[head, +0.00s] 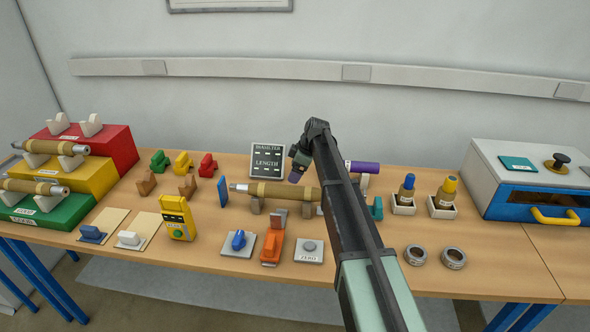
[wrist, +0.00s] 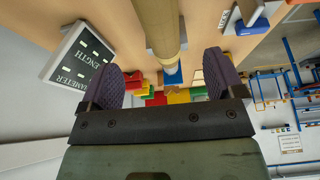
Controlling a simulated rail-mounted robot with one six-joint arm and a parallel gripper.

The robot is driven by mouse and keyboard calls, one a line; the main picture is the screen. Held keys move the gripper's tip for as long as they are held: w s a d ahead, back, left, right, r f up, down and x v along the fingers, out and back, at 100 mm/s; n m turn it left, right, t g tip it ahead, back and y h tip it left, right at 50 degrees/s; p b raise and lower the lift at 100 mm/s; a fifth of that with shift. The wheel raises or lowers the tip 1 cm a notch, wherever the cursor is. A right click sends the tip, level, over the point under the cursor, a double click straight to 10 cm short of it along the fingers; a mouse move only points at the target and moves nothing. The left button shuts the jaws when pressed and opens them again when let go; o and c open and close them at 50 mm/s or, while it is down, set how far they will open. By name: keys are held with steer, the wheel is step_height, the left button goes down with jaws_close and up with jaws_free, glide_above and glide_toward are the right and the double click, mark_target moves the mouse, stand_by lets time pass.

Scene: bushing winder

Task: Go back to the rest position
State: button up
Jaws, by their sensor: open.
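My gripper (head: 297,172) is at the far side of the table's middle, close to the sign board. In the wrist view its two dark purple fingers (wrist: 163,80) stand wide apart with nothing between the tips. A tan bushing with a metal end (head: 280,193) lies across wooden supports, nearer the front than the gripper. In the wrist view a tan rod (wrist: 155,22) runs down from the top edge toward the gap between the fingers; it looks apart from them. My arm hides part of the bushing's right side.
The diameter and length board (head: 268,161) stands just left of the gripper. A purple cylinder (head: 361,167) lies right of my arm. Stepped colored blocks (head: 75,175) stand left, and a grey-blue box (head: 530,185) right. Two bottles (head: 445,190) and metal rings (head: 453,258) sit between.

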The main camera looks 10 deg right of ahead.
steer(key=shift+s+m, duration=0.2)
steer(key=shift+m, duration=0.8)
steer(key=s+a+m+h, duration=0.1)
steer(key=s+m, duration=0.3)
steer(key=s, duration=0.8)
steer(key=s+a+f+m+g+h, duration=0.1)
steer(key=s+m, duration=0.3)
steer(key=s, duration=0.8)
steer(key=s+a+f+m+h+b, duration=0.1)
steer(key=s+a+m+h, duration=0.1)
steer(key=s, duration=1.1)
steer(key=shift+a+f+m+g, duration=0.15)
steer(key=shift+a+m+g, duration=0.15)
steer(key=shift+m, duration=0.6)
